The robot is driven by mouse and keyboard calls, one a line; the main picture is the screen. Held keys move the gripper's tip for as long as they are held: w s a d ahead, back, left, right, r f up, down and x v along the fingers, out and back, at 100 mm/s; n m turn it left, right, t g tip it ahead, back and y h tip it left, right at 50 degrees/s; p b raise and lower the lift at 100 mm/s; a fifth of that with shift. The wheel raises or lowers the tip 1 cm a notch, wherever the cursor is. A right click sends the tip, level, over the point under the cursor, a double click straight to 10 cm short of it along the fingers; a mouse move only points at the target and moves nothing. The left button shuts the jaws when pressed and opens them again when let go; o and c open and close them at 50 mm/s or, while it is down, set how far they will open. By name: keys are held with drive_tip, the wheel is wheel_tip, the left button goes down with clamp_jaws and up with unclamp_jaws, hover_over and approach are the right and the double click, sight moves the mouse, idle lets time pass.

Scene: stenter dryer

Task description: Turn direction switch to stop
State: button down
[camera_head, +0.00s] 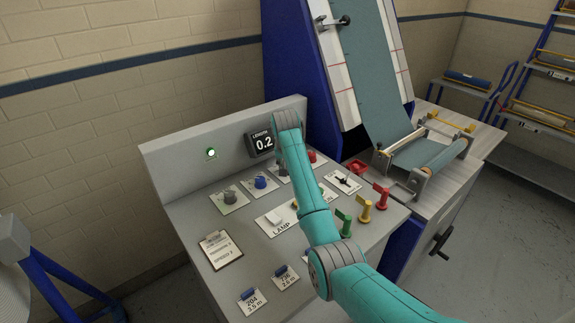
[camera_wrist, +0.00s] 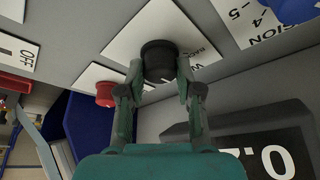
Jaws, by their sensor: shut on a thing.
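The direction switch is a black round knob (camera_wrist: 158,55) on a white label plate (camera_wrist: 128,45) in the wrist view. Lettering beside it is partly cut off, and "BACK" seems to show upside down. My gripper (camera_wrist: 160,74) has a finger on each side of the knob and is shut on it. The knob's pointer is not visible, so I cannot tell its setting. In the head view my arm covers most of the switch, and only part of its plate (camera_head: 275,171) shows.
A red button (camera_wrist: 105,94) is close to one finger. The length display (camera_head: 263,143) reads 0.2 behind the switch. A blue knob (camera_head: 261,182) and a grey knob (camera_head: 229,196) stand to the left. Coloured levers (camera_head: 365,211) stand to the right of my arm.

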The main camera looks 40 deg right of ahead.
drive_tip(key=shift+m, duration=0.3)
drive_tip(key=c, duration=0.8)
unclamp_jaws()
drive_tip(key=v, duration=1.2)
drive_tip(key=shift+w, duration=0.15)
